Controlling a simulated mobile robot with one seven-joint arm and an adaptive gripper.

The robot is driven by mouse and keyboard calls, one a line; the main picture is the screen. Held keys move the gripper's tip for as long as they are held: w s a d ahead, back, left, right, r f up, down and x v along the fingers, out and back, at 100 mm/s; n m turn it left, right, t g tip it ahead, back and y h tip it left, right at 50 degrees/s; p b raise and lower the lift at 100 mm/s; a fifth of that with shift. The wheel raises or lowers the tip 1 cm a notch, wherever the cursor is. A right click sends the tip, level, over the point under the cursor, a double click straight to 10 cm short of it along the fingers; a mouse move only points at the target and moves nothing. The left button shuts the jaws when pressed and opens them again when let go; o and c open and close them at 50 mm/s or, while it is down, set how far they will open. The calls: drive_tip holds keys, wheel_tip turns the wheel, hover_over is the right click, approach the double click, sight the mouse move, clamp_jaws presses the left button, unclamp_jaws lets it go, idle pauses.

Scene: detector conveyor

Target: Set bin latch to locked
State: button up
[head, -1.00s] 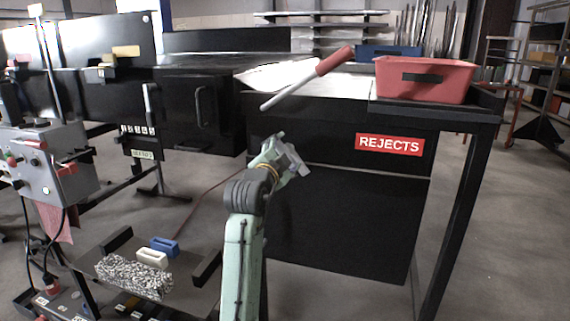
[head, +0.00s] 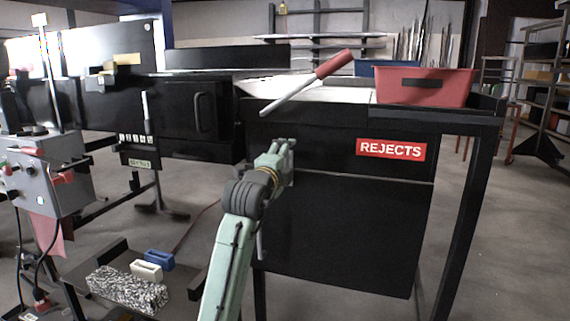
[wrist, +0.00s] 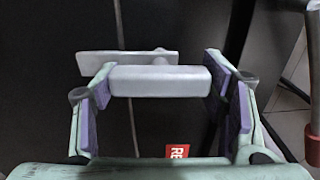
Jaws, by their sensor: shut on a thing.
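The bin latch (wrist: 160,80) is a pale grey bar, seen in the wrist view in front of a flat grey plate with a round pivot. My gripper (wrist: 160,88) is shut on this bar, with a purple pad at each end of it. In the head view my gripper (head: 283,158) is at the upper left of the black bin front (head: 340,230), left of the red REJECTS sign (head: 391,149). There the latch is mostly hidden behind my gripper; only a small grey part shows beside it.
A lever with a red grip (head: 333,64) slants above my gripper. A red tub (head: 425,97) stands on top at the right. A pale upright handle (head: 260,245) shows beside my arm. At the left are a grey control box (head: 45,180) and a low tray with blocks (head: 190,293).

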idle(0.4)
drive_tip(key=o, duration=1.7)
drive_tip(key=shift+s, duration=0.1)
drive_tip(key=v, duration=1.1)
drive_tip(key=shift+s, duration=0.35)
drive_tip(key=shift+a, duration=0.15)
